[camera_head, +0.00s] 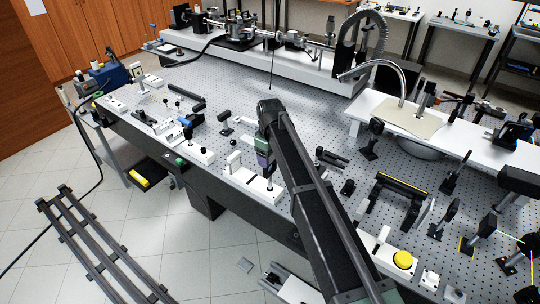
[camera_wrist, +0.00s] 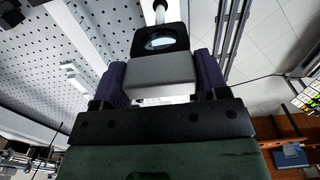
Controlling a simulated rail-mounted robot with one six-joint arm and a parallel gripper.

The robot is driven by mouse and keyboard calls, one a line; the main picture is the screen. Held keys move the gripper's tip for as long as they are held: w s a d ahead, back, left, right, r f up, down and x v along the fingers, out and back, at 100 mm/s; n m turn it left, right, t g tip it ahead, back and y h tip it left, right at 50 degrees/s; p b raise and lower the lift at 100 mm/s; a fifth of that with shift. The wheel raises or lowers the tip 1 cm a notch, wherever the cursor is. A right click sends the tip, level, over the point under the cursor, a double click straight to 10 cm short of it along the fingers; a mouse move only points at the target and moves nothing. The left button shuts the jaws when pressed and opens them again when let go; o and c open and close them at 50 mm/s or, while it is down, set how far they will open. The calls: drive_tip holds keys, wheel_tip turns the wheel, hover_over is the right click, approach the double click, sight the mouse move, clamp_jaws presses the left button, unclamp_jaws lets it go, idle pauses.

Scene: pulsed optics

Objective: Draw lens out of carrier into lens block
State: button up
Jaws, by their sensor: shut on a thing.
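My gripper (camera_wrist: 161,68) has its two purple finger pads on either side of a light grey block and is shut on it. A black square mount with a round, clear lens (camera_wrist: 160,42) sits just beyond the grey block and appears joined to it. A pale rod end (camera_wrist: 160,10) shows beyond the lens; whether it touches the mount I cannot tell. In the head view my gripper (camera_head: 263,157) points down over the near edge of the optical table. The lens is hidden there. I cannot tell the carrier and the lens block apart.
The perforated optical table (camera_head: 285,100) carries many mounted optics. A white strip (camera_head: 250,184) with small posts runs along its near edge below my gripper. A yellow button (camera_head: 403,259) is at the lower right. Tiled floor lies left of the table.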

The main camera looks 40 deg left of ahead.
drive_tip(key=shift+f, duration=0.15)
drive_tip(key=shift+f+b, duration=1.55)
drive_tip(key=o, duration=1.4)
drive_tip(key=shift+r, duration=0.2)
drive_tip(key=shift+c, duration=0.2)
drive_tip(key=shift+r, duration=0.1)
wheel_tip(320, 180, up, 15)
drive_tip(key=p, duration=1.5)
drive_tip(key=shift+f, duration=0.2)
drive_tip(key=s+d, duration=0.9)
drive_tip(key=d, duration=0.1)
drive_tip(key=shift+s+d, duration=0.15)
drive_tip(key=shift+d, duration=0.1)
